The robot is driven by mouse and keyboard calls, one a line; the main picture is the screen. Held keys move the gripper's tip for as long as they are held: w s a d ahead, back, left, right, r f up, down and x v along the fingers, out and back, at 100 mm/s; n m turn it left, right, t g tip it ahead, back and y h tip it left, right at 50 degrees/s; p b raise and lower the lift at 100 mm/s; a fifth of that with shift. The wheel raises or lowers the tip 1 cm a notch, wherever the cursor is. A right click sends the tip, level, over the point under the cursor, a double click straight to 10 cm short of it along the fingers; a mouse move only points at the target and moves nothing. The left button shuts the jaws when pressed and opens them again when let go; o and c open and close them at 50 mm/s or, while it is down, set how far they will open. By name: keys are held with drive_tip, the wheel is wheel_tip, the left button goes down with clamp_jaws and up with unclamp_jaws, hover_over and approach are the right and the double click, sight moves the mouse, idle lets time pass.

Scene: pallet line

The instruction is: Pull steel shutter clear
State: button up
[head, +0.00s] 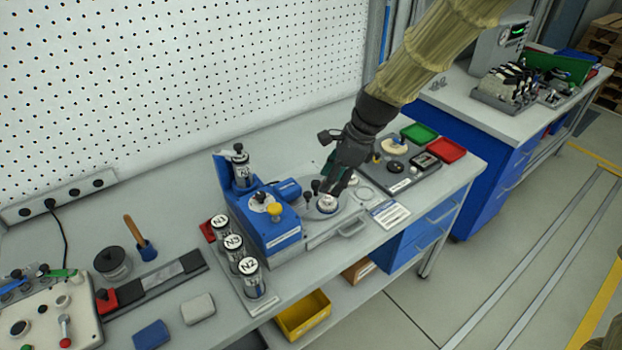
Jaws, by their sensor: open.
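A blue and grey machine (282,233) stands in the middle of the bench. A flat grey steel plate with a bar handle (352,228) lies on its right side; it looks like the steel shutter, but I cannot be sure. My gripper (331,188) is open, pointing down over the round white-topped part (327,203) on the plate's far side. Dark knobs (315,187) stand beside the fingers. The gripper is behind the bar handle and apart from it. The fingers hide part of the machine, and I cannot tell whether they touch anything.
Several labelled cylinders (248,277) stand in a rack at the machine's front left. A printed card (389,213) lies right of the plate. A grey parts tray (402,168), a green tray (419,133) and a red tray (446,150) sit farther right. A pegboard wall (170,75) closes off the back.

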sight(308, 193)
wheel_tip(308, 193, up, 4)
drive_tip(key=w+a, duration=0.1)
drive_tip(key=shift+m, duration=0.4)
drive_tip(key=shift+a+p+x, duration=0.15)
drive_tip(key=shift+p+x, duration=0.75)
drive_tip(key=shift+x, duration=1.8)
drive_tip(key=shift+a+p+x, duration=0.1)
drive_tip(key=shift+p+x, duration=0.8)
drive_tip(key=shift+x, duration=1.85)
drive_tip(key=shift+w+r, duration=0.15)
clamp_jaws()
